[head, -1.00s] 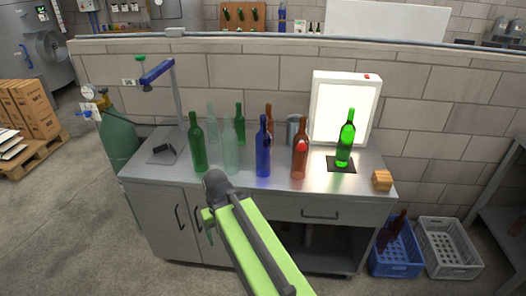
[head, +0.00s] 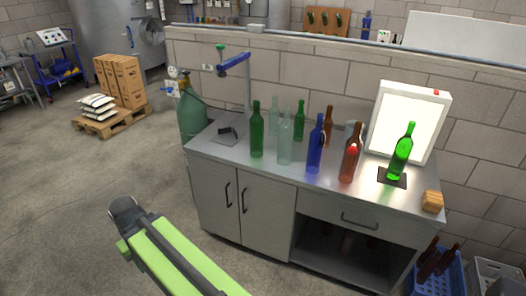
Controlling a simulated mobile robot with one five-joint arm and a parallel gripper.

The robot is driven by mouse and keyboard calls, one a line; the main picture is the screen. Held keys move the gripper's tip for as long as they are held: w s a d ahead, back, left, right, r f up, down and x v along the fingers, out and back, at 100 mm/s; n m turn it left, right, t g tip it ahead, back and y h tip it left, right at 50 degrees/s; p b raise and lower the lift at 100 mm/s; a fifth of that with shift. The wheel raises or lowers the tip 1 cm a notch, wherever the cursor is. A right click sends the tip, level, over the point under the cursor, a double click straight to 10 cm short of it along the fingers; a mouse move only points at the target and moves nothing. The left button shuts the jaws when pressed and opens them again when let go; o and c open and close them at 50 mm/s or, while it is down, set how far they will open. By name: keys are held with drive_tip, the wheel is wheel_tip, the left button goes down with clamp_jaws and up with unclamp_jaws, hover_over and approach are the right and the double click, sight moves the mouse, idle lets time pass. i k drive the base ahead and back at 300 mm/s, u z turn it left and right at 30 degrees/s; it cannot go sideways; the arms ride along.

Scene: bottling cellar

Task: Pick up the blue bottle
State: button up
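The blue bottle (head: 315,148) stands upright on the metal workbench (head: 228,152), near its front edge. A clear bottle (head: 285,142) stands to its left, and a brown bottle (head: 348,160) with a red mark stands to its right. My green and grey arm reaches in from the bottom of the picture, left of the bench and well apart from the blue bottle. The gripper's fingers cannot be made out at the arm's end.
A dark green bottle (head: 257,132) and several more bottles stand on the bench. A bright green bottle (head: 401,154) stands before a lit panel (head: 408,112). A green gas cylinder (head: 192,112) is left of the bench. A blue crate (head: 437,272) sits at lower right.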

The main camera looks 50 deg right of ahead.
sight(317, 137)
drive_tip(key=u, duration=0.95)
drive_tip(key=i, duration=2.1)
drive_tip(key=z, duration=4.2)
drive_tip(key=i, duration=0.1)
drive_tip(key=u, duration=1.75)
drive_tip(key=k, duration=0.1)
drive_tip(key=z, duration=0.7)
drive_tip(key=i, duration=0.85)
drive_tip(key=z, duration=0.05)
